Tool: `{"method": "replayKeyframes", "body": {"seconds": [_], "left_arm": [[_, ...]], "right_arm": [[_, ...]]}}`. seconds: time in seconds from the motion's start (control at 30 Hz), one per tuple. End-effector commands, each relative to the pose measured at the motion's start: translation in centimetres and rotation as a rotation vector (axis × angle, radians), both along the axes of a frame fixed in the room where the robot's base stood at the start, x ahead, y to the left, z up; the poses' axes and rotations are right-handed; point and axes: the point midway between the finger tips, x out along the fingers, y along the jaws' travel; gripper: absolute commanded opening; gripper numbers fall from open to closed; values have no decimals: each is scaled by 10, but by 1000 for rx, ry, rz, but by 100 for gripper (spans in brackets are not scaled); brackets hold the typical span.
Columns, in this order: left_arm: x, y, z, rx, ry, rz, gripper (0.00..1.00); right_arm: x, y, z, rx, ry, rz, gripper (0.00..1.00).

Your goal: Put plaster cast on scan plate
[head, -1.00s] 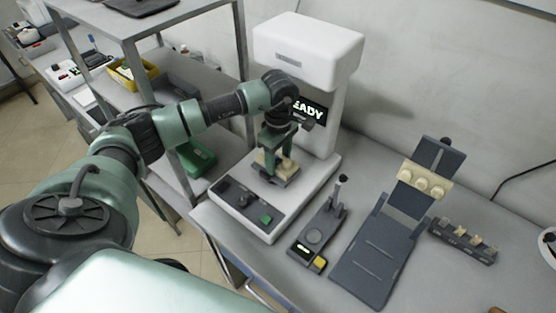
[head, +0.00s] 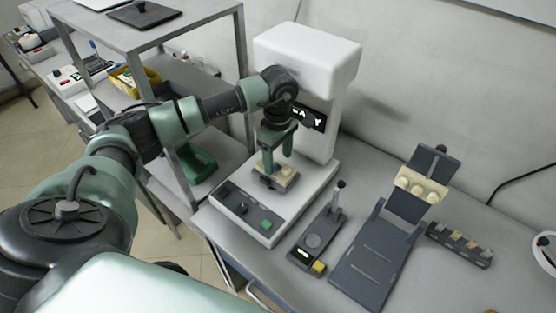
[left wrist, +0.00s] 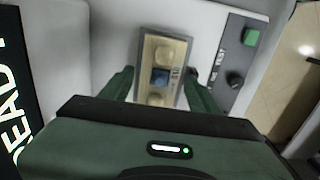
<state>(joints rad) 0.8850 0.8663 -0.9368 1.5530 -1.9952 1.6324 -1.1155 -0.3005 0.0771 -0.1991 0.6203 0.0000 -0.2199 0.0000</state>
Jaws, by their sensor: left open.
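A beige plaster cast (head: 289,175) rests on the dark scan plate (head: 270,184) of the white scanner, below my left gripper (head: 275,162). In the left wrist view, the cast (left wrist: 173,46) has raised round bumps and a small blue square at its middle. My left gripper (left wrist: 158,86) is open, with one green finger on each side of the cast. Whether the fingers touch it cannot be told. My right gripper is out of view.
The white scanner (head: 312,52) has a front panel with a green button (head: 266,225). A small lever device (head: 314,242) and a grey stand (head: 372,262) holding a similar beige block (head: 421,186) are to the right. A small rack (head: 460,244) lies beyond. A metal shelf (head: 150,26) stands left.

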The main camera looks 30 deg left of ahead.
Motion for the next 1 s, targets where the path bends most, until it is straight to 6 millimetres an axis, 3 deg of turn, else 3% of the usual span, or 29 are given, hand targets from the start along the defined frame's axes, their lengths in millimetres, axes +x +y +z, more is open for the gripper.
{"method": "replayKeyframes", "body": {"seconds": [0.03,0.23,1.0], "left_arm": [[1,0,17,1,-2,0,62],[0,1,42,1,-1,0,62],[0,0,42,1,1,0,62]], "right_arm": [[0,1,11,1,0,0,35],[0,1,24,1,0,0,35],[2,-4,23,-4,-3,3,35]]}}
